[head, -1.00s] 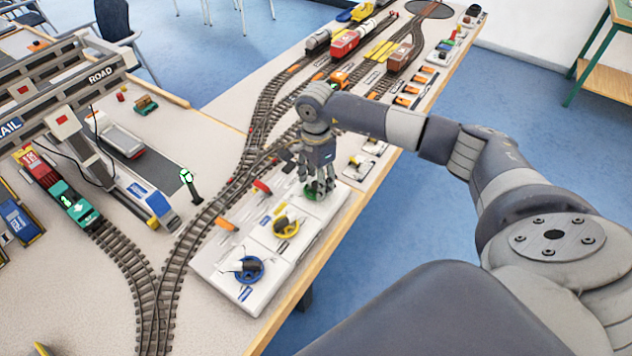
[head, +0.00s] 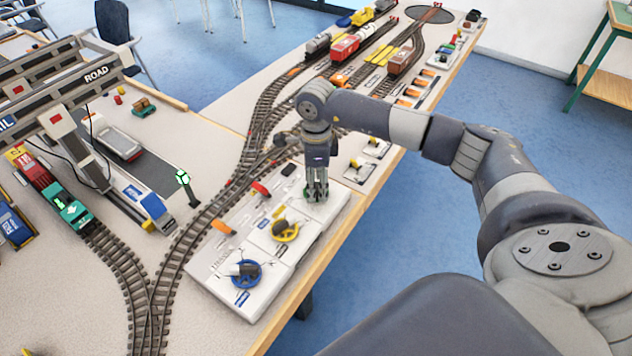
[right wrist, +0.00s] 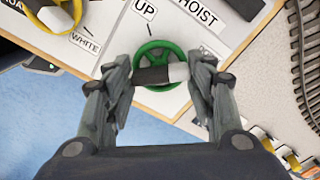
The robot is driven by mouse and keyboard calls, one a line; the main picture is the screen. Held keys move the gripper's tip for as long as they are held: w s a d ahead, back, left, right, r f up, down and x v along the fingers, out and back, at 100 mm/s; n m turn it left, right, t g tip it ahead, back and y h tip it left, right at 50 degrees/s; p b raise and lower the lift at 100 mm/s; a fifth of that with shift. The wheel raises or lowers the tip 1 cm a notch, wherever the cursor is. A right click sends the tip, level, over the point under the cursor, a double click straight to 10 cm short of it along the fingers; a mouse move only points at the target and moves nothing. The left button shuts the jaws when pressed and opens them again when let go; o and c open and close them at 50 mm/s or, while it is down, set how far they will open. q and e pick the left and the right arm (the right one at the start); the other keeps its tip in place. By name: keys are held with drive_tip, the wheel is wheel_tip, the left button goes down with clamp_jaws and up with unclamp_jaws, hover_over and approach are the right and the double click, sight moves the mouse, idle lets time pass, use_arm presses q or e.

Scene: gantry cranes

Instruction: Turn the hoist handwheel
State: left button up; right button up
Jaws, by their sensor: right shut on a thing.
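The green hoist handwheel (right wrist: 157,43) is on a white panel labelled HOIST and UP in the right wrist view. A dark grip bar with a pale end (right wrist: 178,72) crosses the wheel between my fingers. My right gripper (right wrist: 160,72) is shut on the handwheel at this bar. In the head view my right gripper (head: 317,194) points down at the far end of the white control panel (head: 258,298), and its fingers hide most of the green wheel. My left gripper is not in view.
A yellow wheel (head: 286,231) and a blue wheel (head: 246,275) sit nearer on the panel. Tracks (head: 205,215) and a grey gantry crane (head: 75,95) stand left. Open floor lies right.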

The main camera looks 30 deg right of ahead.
idle(0.4)
drive_tip(key=o, duration=1.1)
wheel_tip(320, 180, up, 12)
